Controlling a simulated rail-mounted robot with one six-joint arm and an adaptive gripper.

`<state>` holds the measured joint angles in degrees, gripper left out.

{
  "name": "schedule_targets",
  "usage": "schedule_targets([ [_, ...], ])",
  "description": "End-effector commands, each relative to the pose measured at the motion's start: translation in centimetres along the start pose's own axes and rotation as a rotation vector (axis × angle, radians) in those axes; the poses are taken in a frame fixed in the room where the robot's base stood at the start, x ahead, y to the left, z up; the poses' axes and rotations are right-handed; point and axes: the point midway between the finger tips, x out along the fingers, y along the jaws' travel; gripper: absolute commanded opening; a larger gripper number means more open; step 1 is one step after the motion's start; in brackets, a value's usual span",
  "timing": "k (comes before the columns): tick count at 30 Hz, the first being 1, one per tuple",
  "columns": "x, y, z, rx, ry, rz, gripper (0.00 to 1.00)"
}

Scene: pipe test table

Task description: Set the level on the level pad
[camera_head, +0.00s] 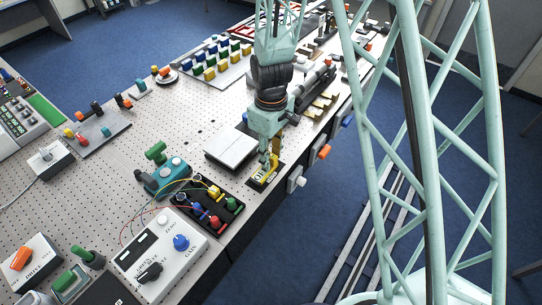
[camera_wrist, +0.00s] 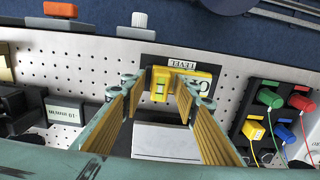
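The level (camera_wrist: 160,84) is a small yellow block with a vial window. In the wrist view it is at the black level pad (camera_wrist: 150,62), whose label reads LEVEL. A yellow part with a white marked face (camera_wrist: 207,84) shows beside it on the pad. My gripper (camera_wrist: 160,88) is open, one fingertip on each side of the level, with a narrow gap showing on both sides. In the head view my gripper (camera_head: 270,160) points down at the pad (camera_head: 267,181) near the table's front edge and partly hides the level. Exact contact under the level cannot be seen.
A pale flat plate (camera_head: 232,147) lies left of the pad. A black block with coloured plugs and wires (camera_head: 209,203) stands in front of it. Switches (camera_head: 296,180) stick out along the table edge. A dark cylinder fixture (camera_head: 315,82) is behind my gripper.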

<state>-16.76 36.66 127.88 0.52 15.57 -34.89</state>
Motion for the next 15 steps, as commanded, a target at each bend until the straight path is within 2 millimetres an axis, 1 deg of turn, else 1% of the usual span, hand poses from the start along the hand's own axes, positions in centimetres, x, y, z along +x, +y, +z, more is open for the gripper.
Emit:
schedule_targets([
  [5,-0.9,0.0,0.0,0.0,0.001,0.001,0.28],
  [15,-4.1,0.1,-0.1,0.0,0.002,0.002,0.28],
])
